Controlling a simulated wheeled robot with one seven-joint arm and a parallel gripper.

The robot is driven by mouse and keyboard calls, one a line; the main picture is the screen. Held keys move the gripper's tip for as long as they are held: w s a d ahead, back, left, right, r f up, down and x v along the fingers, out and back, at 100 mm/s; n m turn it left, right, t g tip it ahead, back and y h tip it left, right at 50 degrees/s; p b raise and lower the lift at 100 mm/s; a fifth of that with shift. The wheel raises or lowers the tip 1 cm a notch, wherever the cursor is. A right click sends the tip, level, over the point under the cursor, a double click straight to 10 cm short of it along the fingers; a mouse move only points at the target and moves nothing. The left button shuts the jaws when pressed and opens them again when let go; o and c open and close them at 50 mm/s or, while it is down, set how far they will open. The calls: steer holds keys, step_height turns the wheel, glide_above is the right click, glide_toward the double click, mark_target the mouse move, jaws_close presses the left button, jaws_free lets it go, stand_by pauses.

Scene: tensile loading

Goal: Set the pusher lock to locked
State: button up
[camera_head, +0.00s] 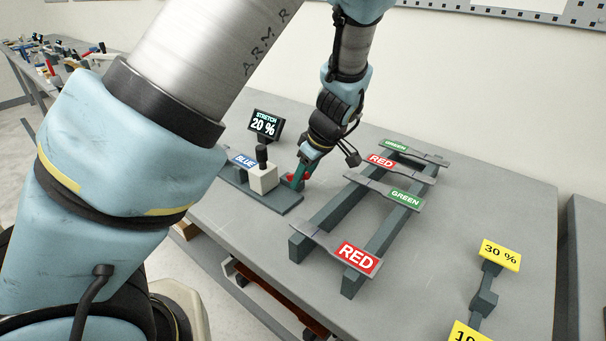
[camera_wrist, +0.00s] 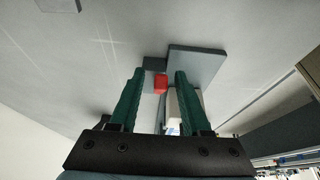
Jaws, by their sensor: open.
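The tensile fixture is a dark base plate (camera_head: 285,200) bearing a white block (camera_head: 264,179) with a black upright handle (camera_head: 262,157). A small red part (camera_head: 290,180) sits at its right end; I cannot tell for sure that it is the pusher lock, nor its setting. My gripper (camera_head: 301,178) is at this red part. In the wrist view the green fingers of my gripper (camera_wrist: 159,73) are apart, with the red part (camera_wrist: 161,84) showing between their tips. The white block also shows past the right finger (camera_wrist: 190,103). I cannot tell whether either finger touches the red part.
A specimen labelled BLUE (camera_head: 244,160) lies left of the white block. A display (camera_head: 265,125) reads STRETCH 20 %. A rack (camera_head: 334,219) right of my gripper holds several RED and GREEN specimens. Yellow 30 % sign (camera_head: 500,254) stands further right, with bare table between.

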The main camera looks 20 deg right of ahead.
steer(key=shift+f, duration=0.15)
steer(key=shift+c, duration=0.2)
jaws_close()
stand_by(1.2)
